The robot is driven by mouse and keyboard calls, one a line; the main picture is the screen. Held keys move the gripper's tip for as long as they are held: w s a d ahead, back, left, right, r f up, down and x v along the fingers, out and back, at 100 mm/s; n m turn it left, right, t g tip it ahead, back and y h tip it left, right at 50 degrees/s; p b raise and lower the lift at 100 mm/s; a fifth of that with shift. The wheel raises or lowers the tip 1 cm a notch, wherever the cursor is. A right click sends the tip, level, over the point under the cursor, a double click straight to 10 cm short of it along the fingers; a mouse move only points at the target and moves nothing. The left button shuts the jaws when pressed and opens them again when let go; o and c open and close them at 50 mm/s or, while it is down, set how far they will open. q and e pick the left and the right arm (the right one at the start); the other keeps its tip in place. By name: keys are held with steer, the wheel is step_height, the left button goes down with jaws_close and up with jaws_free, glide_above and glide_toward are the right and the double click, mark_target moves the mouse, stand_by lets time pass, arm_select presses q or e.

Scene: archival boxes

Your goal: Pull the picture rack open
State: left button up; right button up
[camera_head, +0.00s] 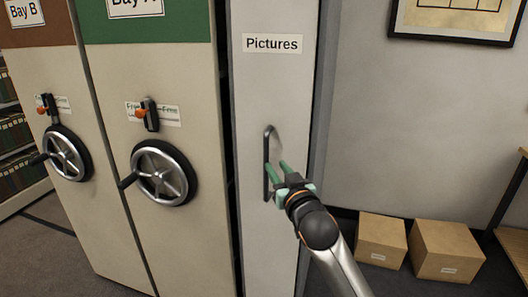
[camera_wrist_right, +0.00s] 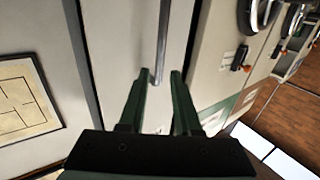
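The picture rack (camera_head: 270,90) is a tall, narrow pale panel labelled "Pictures", with its face beside the neighbouring bay. Its vertical grey metal handle (camera_head: 266,150) is on the lower half of the face. My right gripper (camera_head: 277,166), with green fingers, is at the handle and open. In the right wrist view, the handle (camera_wrist_right: 163,40) lines up with the gap between the spread fingertips (camera_wrist_right: 158,73), and neither finger visibly presses on it. Whether the bar lies fully between the fingers is hard to tell. My left gripper is not in view.
Bay A (camera_head: 160,80) and Bay B (camera_head: 45,90), each with a black handwheel, stand left of the rack. Two cardboard boxes (camera_head: 381,240) (camera_head: 445,248) sit on the floor at right by the wall. A framed picture (camera_head: 455,20) hangs above. A wooden-topped shelf edge shows at far right.

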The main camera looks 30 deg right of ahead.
mark_target(267, 154)
steer(key=x, duration=0.9)
steer(key=shift+w+f, duration=0.1)
steer(key=shift+w, duration=0.1)
jaws_close()
stand_by(1.2)
